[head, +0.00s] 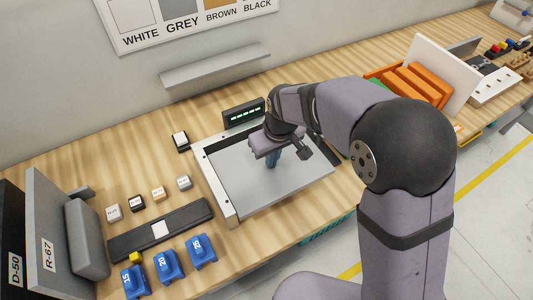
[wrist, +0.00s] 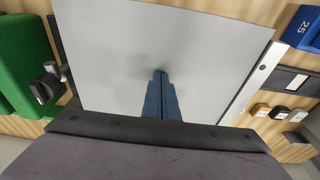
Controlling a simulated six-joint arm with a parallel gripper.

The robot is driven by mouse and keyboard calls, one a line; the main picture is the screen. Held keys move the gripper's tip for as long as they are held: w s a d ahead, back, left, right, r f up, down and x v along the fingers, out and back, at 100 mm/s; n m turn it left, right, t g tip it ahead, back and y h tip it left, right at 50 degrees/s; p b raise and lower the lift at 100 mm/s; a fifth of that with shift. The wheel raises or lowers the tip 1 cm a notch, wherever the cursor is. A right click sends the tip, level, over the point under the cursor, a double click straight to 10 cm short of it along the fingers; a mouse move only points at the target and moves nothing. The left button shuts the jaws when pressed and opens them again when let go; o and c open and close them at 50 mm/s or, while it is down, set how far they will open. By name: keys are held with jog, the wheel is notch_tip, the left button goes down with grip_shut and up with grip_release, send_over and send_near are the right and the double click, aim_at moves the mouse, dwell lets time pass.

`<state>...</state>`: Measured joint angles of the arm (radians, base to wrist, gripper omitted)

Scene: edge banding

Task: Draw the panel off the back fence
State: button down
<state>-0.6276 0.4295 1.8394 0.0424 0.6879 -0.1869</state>
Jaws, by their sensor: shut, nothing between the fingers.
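The panel (head: 235,180) is a flat grey sheet lying on the bench fixture. It also fills the middle of the wrist view (wrist: 110,60). A pale rail (head: 215,187) with dark spots runs along its left side in the head view; this rail is at the right in the wrist view (wrist: 262,65). The back fence (head: 212,144) runs along the panel's far edge; I cannot tell whether they touch. My gripper (head: 273,163) is over the panel, pointing down, its blue fingers (wrist: 160,75) shut and empty. The fingertips are at or just above the panel; contact is unclear.
A dark display (head: 244,113) with green lights stands behind the fixture. Blue numbered blocks (head: 168,265), a dark strip (head: 160,231) and small labelled blocks (head: 137,203) lie to the left. An orange rack (head: 425,85) stands to the right. A green body (wrist: 22,60) shows in the wrist view.

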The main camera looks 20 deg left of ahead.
jog(key=shift+s+d+f, duration=0.45)
jog(key=shift+s+f, duration=0.05)
jog(key=shift+s, duration=0.05)
jog(key=shift+r, duration=0.1)
jog(key=shift+w+a+r+p, duration=0.1)
jog(key=shift+w+r+p, duration=0.1)
jog(key=shift+r+p, duration=0.55)
jog(key=shift+r, duration=0.15)
jog(key=shift+r+p, duration=0.2)
jog(key=shift+p, duration=0.4)
jog(key=s+d+b, duration=0.5)
jog(key=s+d, duration=0.3)
jog(key=shift+s+d, duration=0.25)
jog(key=shift+s, duration=0.05)
